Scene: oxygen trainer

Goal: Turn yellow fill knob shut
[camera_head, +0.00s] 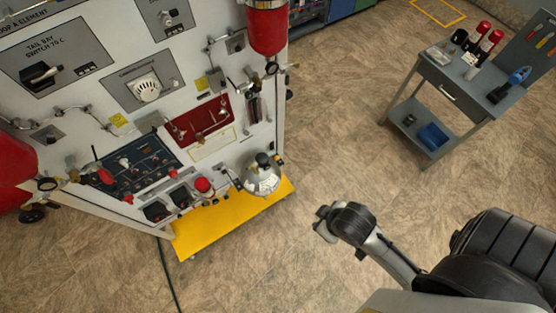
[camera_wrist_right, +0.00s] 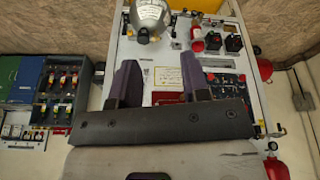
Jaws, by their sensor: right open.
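The training panel (camera_head: 60,100) stands at the left in the head view, with many valves, knobs and gauges. I cannot pick out a yellow fill knob for certain; small yellow tags (camera_head: 118,120) show on the panel. A red plate with small fittings (camera_head: 200,120) sits right of the dark control plate (camera_head: 135,165). My right gripper (camera_head: 328,222) is over the floor, right of the panel and apart from it. In the right wrist view its two fingers (camera_wrist_right: 158,75) are spread with nothing between them, and the panel lies beyond them. My left gripper is not in view.
A silver round vessel (camera_head: 262,175) stands at the panel's lower right, above a yellow base (camera_head: 230,220). Red cylinders (camera_head: 267,25) hang at the panel's sides. A grey cart (camera_head: 450,88) with bottles stands at upper right. The floor between is clear.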

